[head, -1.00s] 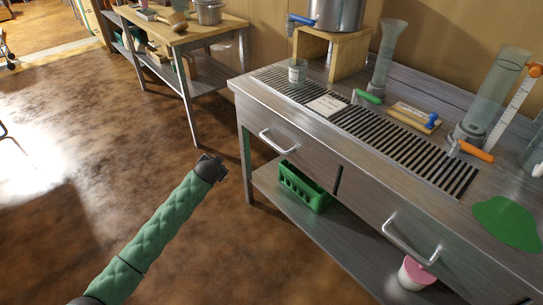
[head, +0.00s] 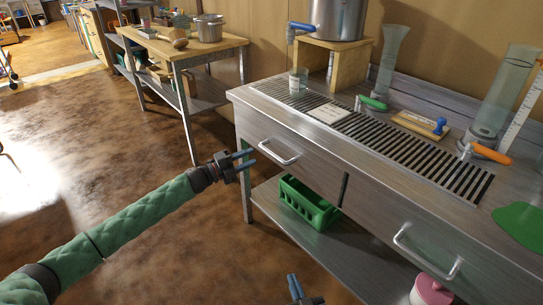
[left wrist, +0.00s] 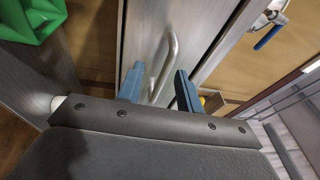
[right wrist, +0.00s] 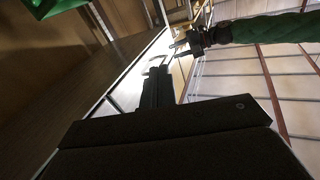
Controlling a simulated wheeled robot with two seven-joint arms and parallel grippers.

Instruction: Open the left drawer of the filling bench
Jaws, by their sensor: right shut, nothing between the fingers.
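The left drawer (head: 312,167) of the steel filling bench (head: 239,95) is closed, its front flush with the bench. Its bar handle (head: 279,152) is on the drawer front. My left gripper (head: 253,157) is open, fingers pointing at this handle from just in front. In the left wrist view the handle (left wrist: 172,62) shows between and beyond the two blue fingers (left wrist: 158,86); I cannot tell whether they touch it. My right gripper (head: 294,287) is shut and empty, low in front of the bench; its fingers also show in the right wrist view (right wrist: 156,88).
A second drawer handle (head: 426,254) is to the right. A green crate (head: 308,205) and a pink-lidded jar (head: 432,291) are on the lower shelf. A wooden-topped table (head: 185,45) is behind left.

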